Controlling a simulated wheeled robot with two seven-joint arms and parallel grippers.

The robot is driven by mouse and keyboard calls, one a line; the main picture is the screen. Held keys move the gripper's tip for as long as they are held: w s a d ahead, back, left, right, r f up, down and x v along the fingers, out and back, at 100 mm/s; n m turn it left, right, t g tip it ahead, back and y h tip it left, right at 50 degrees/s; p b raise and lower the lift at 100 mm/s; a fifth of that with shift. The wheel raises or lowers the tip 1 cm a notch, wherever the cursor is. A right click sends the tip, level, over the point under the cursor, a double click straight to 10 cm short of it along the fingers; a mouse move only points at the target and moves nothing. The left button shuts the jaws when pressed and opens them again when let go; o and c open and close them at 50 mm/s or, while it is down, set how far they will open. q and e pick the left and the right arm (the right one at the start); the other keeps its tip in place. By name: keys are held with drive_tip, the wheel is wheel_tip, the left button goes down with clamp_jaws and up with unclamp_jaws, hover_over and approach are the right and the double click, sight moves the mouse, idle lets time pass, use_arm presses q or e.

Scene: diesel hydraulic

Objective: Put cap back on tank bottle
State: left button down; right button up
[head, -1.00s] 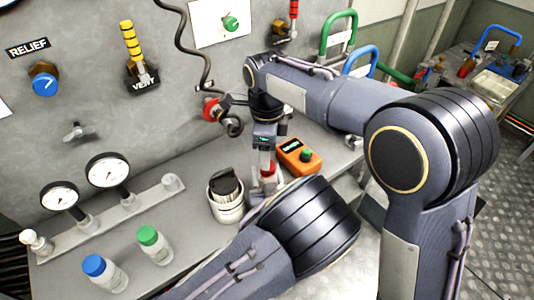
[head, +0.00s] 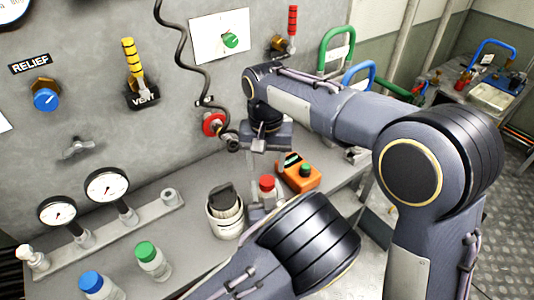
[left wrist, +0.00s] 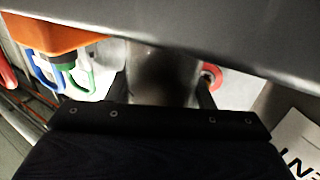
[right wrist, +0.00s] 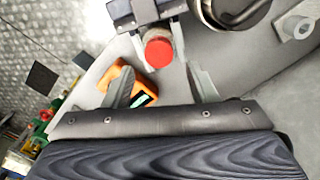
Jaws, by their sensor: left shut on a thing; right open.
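A red cap (head: 267,183) sits on top of a small tank bottle (head: 268,198); I cannot tell how tightly it is seated. In the right wrist view the red cap (right wrist: 158,50) shows from above, beyond my open fingers. My left gripper (left wrist: 162,97) is shut on the tank bottle, seen as a grey cylinder (left wrist: 162,70) between its fingers. In the head view my left arm mostly hides that gripper. My right gripper (head: 264,148) is open and empty, above and apart from the cap. Its spread fingers (right wrist: 160,88) show in the right wrist view.
An orange meter (head: 301,173) lies right of the bottle. A white canister with dark contents (head: 225,215) stands left of it. A green-capped bottle (head: 152,260) and blue-capped bottle (head: 98,286) stand at front left. The panel with gauges (head: 107,186) and a coiled cable (head: 188,65) is behind.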

sight(267, 180)
drive_tip(key=n, duration=0.5)
drive_tip(key=shift+r, duration=0.2)
drive_tip(key=n, duration=0.3)
drive_tip(key=shift+r, duration=0.1)
drive_tip(key=n, duration=0.5)
drive_tip(key=shift+r, duration=0.15)
drive_tip(key=n, duration=0.2)
drive_tip(key=shift+r+n, duration=0.1)
drive_tip(key=shift+n, duration=0.3)
drive_tip(key=n, duration=0.7)
drive_tip(key=shift+r+n, duration=0.25)
drive_tip(key=shift+n, duration=0.05)
drive_tip(key=n, duration=0.7)
drive_tip(key=shift+d+r, duration=0.1)
drive_tip(key=shift+r, duration=0.2)
drive_tip(key=shift+f, duration=0.1)
drive_tip(key=shift+f, duration=3.95)
drive_tip(key=shift+c, duration=0.2)
